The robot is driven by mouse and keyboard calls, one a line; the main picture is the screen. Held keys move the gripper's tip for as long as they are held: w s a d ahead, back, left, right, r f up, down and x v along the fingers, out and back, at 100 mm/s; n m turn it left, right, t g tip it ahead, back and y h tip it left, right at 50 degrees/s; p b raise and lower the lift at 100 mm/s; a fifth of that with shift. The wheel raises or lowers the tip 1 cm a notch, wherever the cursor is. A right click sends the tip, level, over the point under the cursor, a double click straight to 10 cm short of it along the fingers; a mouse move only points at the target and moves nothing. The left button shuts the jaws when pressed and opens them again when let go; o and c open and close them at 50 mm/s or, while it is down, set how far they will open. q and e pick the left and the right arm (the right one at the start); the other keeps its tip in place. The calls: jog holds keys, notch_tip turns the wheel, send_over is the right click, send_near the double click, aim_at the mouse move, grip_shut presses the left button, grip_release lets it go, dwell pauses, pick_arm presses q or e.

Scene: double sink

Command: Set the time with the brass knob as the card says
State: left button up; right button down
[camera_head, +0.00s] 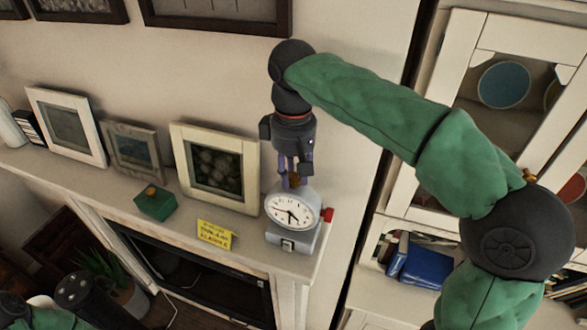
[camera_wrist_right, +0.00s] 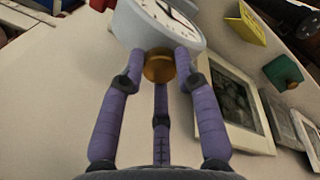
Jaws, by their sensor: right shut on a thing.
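A grey clock (camera_head: 291,213) with a round white face stands on the mantel shelf near its right end. A red part (camera_head: 327,214) sticks out of its right side. My right gripper (camera_head: 294,182) reaches down from above and is shut on the brass knob (camera_head: 294,179) on top of the clock. In the right wrist view the purple fingers close round the brass knob (camera_wrist_right: 159,66). The yellow card (camera_head: 215,233) stands on the shelf left of the clock; its dark writing is too small to read surely.
A green box (camera_head: 155,202) with a small knob stands further left on the shelf. Framed pictures, the nearest a cream frame (camera_head: 217,160), lean on the wall behind. A white cabinet (camera_head: 520,60) stands at the right.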

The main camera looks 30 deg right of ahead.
aim_at(293, 176)
jog(key=m+p, duration=0.1)
jog(key=m, duration=0.4)
jog(key=shift+m, duration=0.3)
jog(key=m, duration=0.5)
jog(key=shift+m+p, duration=0.3)
jog(key=shift+m, duration=0.1)
jog(key=c, duration=0.9)
grip_release()
jog(key=shift+r, duration=0.1)
notch_tip(293, 176, up, 12)
